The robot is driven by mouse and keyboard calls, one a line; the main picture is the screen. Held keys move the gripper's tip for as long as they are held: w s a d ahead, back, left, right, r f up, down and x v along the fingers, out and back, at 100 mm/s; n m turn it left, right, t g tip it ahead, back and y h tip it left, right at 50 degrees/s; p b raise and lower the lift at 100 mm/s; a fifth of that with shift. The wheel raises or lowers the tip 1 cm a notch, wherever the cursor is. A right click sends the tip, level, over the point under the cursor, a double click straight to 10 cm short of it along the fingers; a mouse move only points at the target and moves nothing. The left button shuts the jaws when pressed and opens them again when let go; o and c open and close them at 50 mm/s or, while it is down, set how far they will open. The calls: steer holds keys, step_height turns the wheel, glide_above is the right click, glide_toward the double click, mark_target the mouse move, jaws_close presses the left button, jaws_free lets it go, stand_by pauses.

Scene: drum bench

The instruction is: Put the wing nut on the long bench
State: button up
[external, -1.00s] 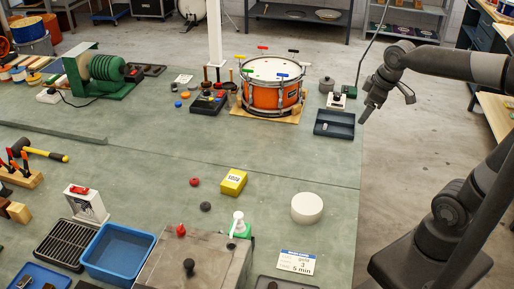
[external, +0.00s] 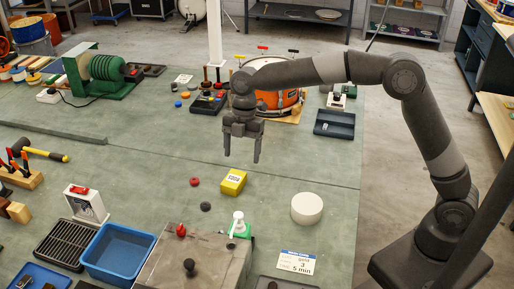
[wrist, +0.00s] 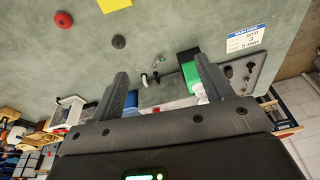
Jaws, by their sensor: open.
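I cannot pick out the wing nut for certain. A small pale object (external: 324,127) lies in the dark tray (external: 345,132) at the back right of the bench, too small to identify. The long green-grey bench (external: 290,215) fills the middle of the external view; its top also shows in the wrist view (wrist: 165,30). My gripper (external: 241,157) is open and empty, pointing down above the middle of the bench, behind the yellow box. In the wrist view my gripper's (wrist: 161,70) fingers are apart with nothing held.
A yellow box (external: 233,182), a red knob (external: 194,182), a dark knob (external: 205,206) and a white cylinder (external: 307,208) stand near. A grey box (external: 205,268), a green-and-white bottle (external: 239,225) and a blue bin (external: 117,254) are in front.

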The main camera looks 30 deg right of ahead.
steer(key=s+a+f+n, duration=0.1)
steer(key=a+f+n, duration=0.1)
steer(key=a+f, duration=0.2)
steer(key=s+a+f+n+g, duration=0.1)
steer(key=s+a+f+n, duration=0.1)
steer(key=a+f, duration=0.2)
steer(key=s+a+f+n+g, duration=0.1)
steer(key=a+f, duration=0.3)
steer(key=f, duration=0.1)
steer(key=shift+s+a+f+n, duration=0.1)
steer(key=shift+s+a+n, duration=0.15)
steer(key=shift+s+n, duration=0.15)
steer(key=shift+x, duration=3.05)
steer(key=shift+s+a, duration=0.1)
steer(key=shift+a, duration=0.05)
steer(key=shift+c, duration=0.2)
steer(key=c, duration=1.1)
